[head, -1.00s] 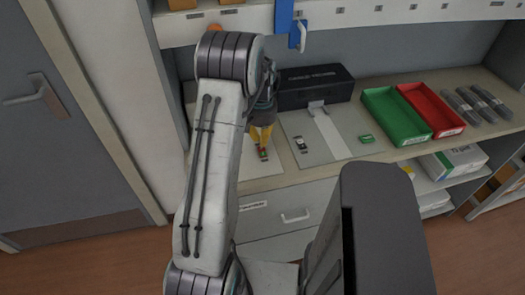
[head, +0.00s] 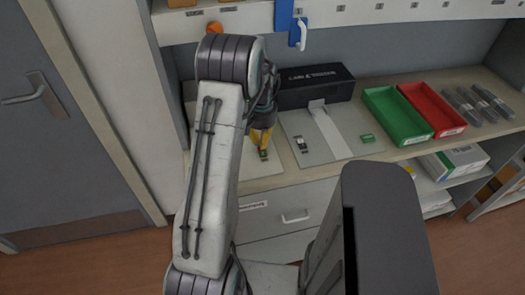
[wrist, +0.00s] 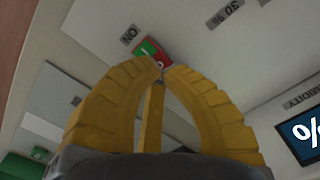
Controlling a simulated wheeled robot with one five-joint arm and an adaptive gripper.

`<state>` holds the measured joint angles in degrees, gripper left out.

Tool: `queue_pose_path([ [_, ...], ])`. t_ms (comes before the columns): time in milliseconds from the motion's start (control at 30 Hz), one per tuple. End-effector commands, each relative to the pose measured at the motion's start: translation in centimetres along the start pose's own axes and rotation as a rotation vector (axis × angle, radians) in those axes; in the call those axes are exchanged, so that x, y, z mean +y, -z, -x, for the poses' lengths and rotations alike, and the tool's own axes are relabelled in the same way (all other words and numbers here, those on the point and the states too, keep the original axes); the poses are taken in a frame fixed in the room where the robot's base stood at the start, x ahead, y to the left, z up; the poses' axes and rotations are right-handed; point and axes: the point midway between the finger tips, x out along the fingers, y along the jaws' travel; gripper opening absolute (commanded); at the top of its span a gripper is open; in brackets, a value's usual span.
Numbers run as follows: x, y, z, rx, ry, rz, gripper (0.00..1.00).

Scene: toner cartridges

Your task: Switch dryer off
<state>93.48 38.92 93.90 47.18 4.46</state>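A small red and green rocker switch (wrist: 148,50) sits on a pale panel, with an "ON" label beside its green part. In the head view the switch (head: 264,154) is small and partly hidden by the fingers. My gripper (wrist: 158,70) has yellow fingers drawn together at the tips, with nothing visible between them. The tips are right at the switch's red end; I cannot tell whether they touch it. The gripper also shows in the head view (head: 262,147), pointing down over the left panel. Which part is the dryer is not clear.
A second panel (head: 335,146) with a small dark and white piece (head: 301,144) lies to the right. Behind is a black box (head: 315,87). Green (head: 397,116) and red (head: 432,108) trays stand further right. The wrist view shows a "%" display (wrist: 305,135).

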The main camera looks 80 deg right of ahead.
Motion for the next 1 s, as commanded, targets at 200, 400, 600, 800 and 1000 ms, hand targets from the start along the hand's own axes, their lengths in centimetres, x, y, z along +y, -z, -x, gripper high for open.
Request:
queue_pose_path([
  [200, 0.0, 0.0, -0.4, 0.000, 0.000, 0.000, 0.00],
  [400, 0.0, 0.0, -0.6, 0.000, 0.000, 0.000, 0.00],
  [600, 0.0, 0.0, -0.9, 0.000, 0.000, 0.000, 0.00],
  [800, 0.0, 0.0, -1.2, 0.000, 0.000, 0.000, 0.00],
  [1000, 0.0, 0.0, -1.4, 0.000, 0.000, 0.000, 0.00],
])
